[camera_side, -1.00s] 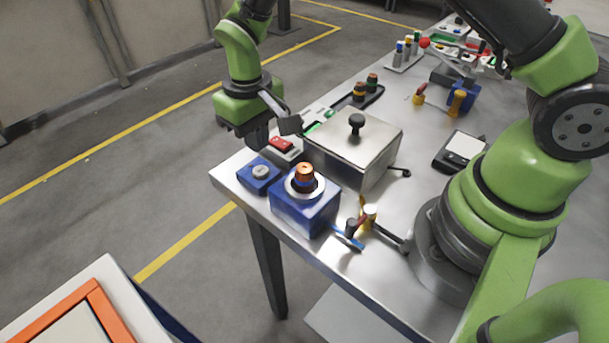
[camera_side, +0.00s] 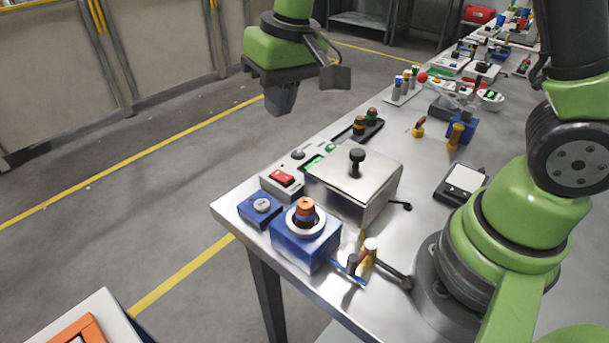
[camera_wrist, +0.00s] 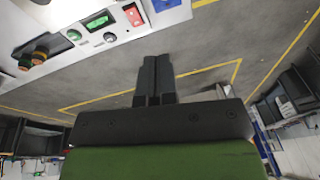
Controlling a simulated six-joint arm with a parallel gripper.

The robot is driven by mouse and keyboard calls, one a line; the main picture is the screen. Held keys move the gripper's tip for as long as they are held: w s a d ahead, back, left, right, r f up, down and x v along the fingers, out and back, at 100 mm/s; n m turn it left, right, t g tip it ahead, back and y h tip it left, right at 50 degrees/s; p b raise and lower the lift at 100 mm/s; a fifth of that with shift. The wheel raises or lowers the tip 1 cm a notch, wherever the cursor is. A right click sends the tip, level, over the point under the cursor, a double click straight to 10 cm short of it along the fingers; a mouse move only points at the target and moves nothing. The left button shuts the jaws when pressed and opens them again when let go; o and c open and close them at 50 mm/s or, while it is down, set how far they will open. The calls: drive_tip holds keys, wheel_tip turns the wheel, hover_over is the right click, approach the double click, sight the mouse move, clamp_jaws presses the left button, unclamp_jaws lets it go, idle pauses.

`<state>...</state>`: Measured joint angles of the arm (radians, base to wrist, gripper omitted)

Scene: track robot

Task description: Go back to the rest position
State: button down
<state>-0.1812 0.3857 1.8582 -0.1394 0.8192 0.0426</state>
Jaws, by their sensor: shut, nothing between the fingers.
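My gripper (camera_side: 281,98) hangs in the air at the upper middle of the side view, above and beyond the left edge of the metal table (camera_side: 237,203). Its dark fingers are together with nothing held. In the wrist view the fingers of my gripper (camera_wrist: 156,66) lie side by side, with grey floor behind them. The gripper touches nothing.
Near the table's left edge stand a blue box with an orange-topped knob (camera_side: 303,247), a small blue button box (camera_side: 260,208), a red-switch panel (camera_side: 282,180) and a lidded metal box (camera_side: 352,175). Floor below my gripper is clear.

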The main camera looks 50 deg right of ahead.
drive_tip(key=s+d+r+m+t, duration=0.1)
drive_tip(key=s+d+r+t, duration=0.1)
drive_tip(key=s+r, duration=0.3)
drive_tip(key=s+d+r+m+t+y, duration=0.1)
drive_tip(key=s+r, duration=0.4)
drive_tip(key=s, duration=0.7)
drive_tip(key=shift+s+d+m+t, duration=0.3)
drive_tip(key=shift+d+t, duration=0.2)
drive_tip(key=shift+t, duration=0.5)
